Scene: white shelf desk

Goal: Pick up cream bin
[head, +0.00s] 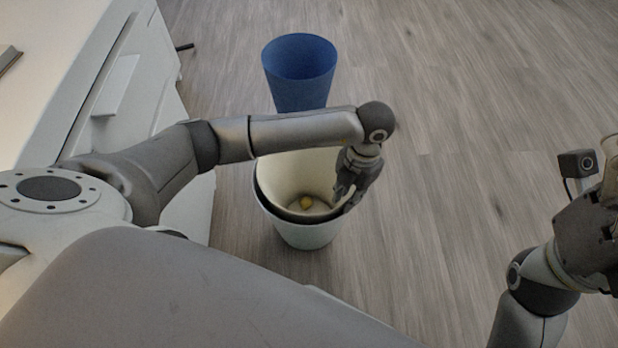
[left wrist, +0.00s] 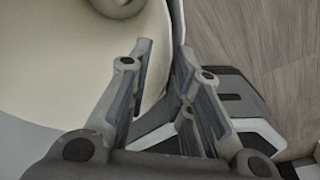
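The cream bin (head: 285,178) stands on the floor in the middle of the head view, with a small yellow item (head: 306,202) at its bottom. My left forearm crosses over it and hides part of its far side. My left gripper (head: 346,190) points down at the bin's right rim. In the left wrist view the left gripper's fingers (left wrist: 160,60) are apart, with the bin's pale wall (left wrist: 60,75) and rim between and beside them; firm contact does not show. My right gripper is partly visible at the right edge; its fingertips cannot be made out.
A blue bin (head: 300,80) stands on the floor behind the cream bin. A white desk (head: 75,70) is on the left, close to the bins. The wooden floor (head: 470,130) to the right of the bins is clear.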

